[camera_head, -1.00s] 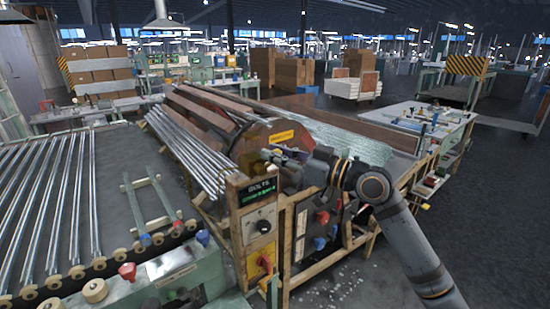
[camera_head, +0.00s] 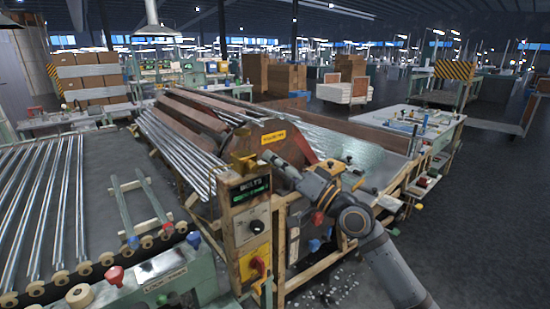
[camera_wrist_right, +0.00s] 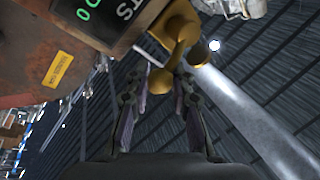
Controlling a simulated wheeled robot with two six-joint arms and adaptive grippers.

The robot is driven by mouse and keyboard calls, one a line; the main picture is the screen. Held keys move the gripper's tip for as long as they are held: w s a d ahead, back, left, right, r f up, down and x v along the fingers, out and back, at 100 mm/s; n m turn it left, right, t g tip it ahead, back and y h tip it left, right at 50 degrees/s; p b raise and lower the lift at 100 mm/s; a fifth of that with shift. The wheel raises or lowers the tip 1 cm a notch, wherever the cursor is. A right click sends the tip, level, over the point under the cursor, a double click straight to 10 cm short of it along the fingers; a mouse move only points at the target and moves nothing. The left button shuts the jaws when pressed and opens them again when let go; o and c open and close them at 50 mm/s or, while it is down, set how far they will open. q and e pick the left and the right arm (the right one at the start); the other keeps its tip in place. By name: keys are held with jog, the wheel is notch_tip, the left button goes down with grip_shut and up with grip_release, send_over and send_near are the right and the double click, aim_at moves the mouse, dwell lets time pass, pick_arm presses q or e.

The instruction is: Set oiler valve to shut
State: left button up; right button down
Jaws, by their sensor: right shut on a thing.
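The brass oiler valve (camera_head: 243,161) sits on top of the panel post, beside the round end of the drum machine. In the right wrist view, its brass body (camera_wrist_right: 180,28) shows at the top, with a lever ending in a rounded knob (camera_wrist_right: 160,81). My right gripper (camera_wrist_right: 160,90) is shut on that lever, with one finger on each side of the knob. In the head view, my right gripper (camera_head: 268,157) reaches in from the right to the valve, and its fingertips are too small to make out. My left gripper is not in view.
Below the valve, the post carries a green-lit BOLTS display (camera_head: 250,190), a black dial (camera_head: 257,227) and a red switch (camera_head: 258,265). The drum (camera_head: 278,140) and metal tubes (camera_head: 180,145) lie close to the left and behind. Open floor (camera_head: 490,220) lies right.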

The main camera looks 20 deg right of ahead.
jog(key=shift+f+m, duration=0.15)
jog(key=shift+m, duration=0.45)
jog(key=shift+f, duration=0.1)
jog(key=c, duration=1.1)
grip_release()
jog(key=shift+c, duration=0.2)
